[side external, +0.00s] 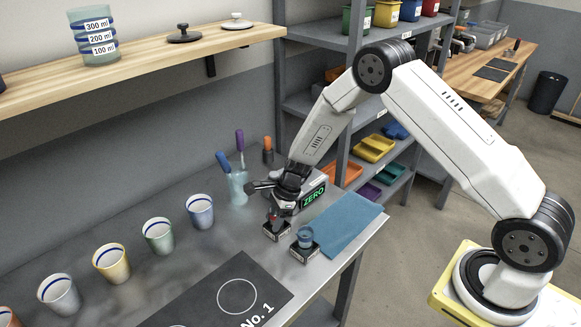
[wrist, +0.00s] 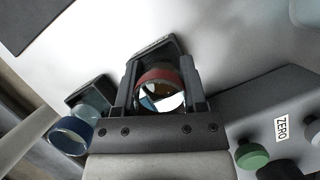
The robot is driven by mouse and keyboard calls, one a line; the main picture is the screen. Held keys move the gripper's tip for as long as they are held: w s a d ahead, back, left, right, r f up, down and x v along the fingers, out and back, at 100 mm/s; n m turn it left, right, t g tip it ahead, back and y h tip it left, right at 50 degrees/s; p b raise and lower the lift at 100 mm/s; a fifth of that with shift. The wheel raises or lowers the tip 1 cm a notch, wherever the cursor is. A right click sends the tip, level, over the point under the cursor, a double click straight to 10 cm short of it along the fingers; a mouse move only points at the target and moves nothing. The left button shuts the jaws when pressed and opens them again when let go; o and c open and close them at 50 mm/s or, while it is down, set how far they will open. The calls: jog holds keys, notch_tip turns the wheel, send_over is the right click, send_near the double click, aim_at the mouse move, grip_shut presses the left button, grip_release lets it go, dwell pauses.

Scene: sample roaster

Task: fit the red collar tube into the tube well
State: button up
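The red collar tube (wrist: 158,76) is between the two fingers of my gripper (wrist: 162,98) in the wrist view, its open mouth toward the camera. The fingers flank it closely and appear shut on it. A dark square tube well (wrist: 158,48) lies directly beyond the tube. In the side external view my gripper (side external: 274,208) is low over the bench, with a bit of red just above a small black block (side external: 277,232). The tube's lower end is hidden, so I cannot tell how deep it sits in the well.
A blue collar tube (wrist: 70,135) stands in another black block (side external: 303,252) close by. A grey ZERO unit (side external: 313,197) with knobs is right beside my gripper. A blue cloth (side external: 343,222) lies to the right. Several cups (side external: 200,211) stand left, and a dark No. 1 mat (side external: 215,300) lies in front.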

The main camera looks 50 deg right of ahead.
grip_shut()
jog(key=shift+r, duration=0.3)
jog(key=shift+r, duration=1.1)
jog(key=s+r, duration=1)
jog(key=s, duration=0.3)
jog(key=shift+s+d, duration=0.35)
jog(key=shift+s+r, duration=0.1)
jog(key=shift+s, duration=0.05)
dwell(0.3)
dwell(0.6)
